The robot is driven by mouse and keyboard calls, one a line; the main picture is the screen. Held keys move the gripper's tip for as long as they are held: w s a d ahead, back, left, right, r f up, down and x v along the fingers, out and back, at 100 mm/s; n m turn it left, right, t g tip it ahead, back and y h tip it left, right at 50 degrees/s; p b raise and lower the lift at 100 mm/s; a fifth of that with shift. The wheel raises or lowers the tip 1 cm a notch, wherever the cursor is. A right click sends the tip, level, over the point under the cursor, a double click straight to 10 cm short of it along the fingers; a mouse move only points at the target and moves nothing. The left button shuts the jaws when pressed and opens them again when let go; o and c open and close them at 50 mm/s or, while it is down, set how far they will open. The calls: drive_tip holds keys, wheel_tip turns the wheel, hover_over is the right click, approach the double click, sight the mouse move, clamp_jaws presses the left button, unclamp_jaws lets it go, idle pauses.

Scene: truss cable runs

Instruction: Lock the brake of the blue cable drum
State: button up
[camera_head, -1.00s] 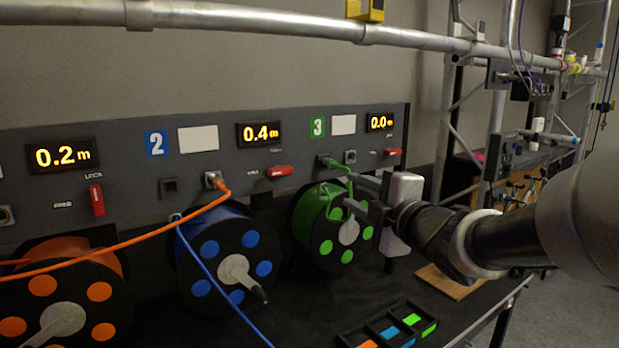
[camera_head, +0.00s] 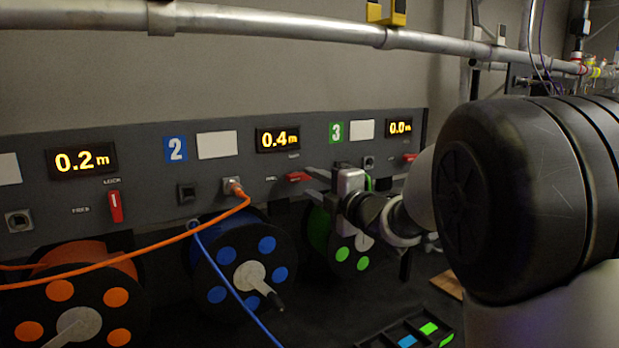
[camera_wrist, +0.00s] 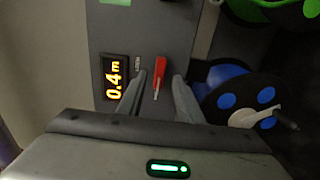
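The blue cable drum (camera_head: 236,267) stands below the panel in the middle of the head view; it is at the right in the wrist view (camera_wrist: 232,92). Its red brake lever (camera_head: 299,177) is on the panel above and to the right of it. The lever lies sideways, pointing towards the FREE label (camera_head: 271,179); the LOCK label (camera_head: 293,156) is above. My gripper (camera_head: 309,183) is open at the lever. In the wrist view the lever (camera_wrist: 159,76) lies between the two spread fingers, with gaps on both sides.
The orange drum (camera_head: 80,296) stands at left, its red lever (camera_head: 115,206) upright. The green drum (camera_head: 345,245) is partly behind my arm. An orange cable (camera_head: 150,247) runs to a socket beside the lever. A divided tray (camera_head: 408,334) lies in front.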

sight(303, 178)
drive_tip(key=shift+x, duration=2.3)
drive_tip(key=shift+c, duration=0.2)
clamp_jaws()
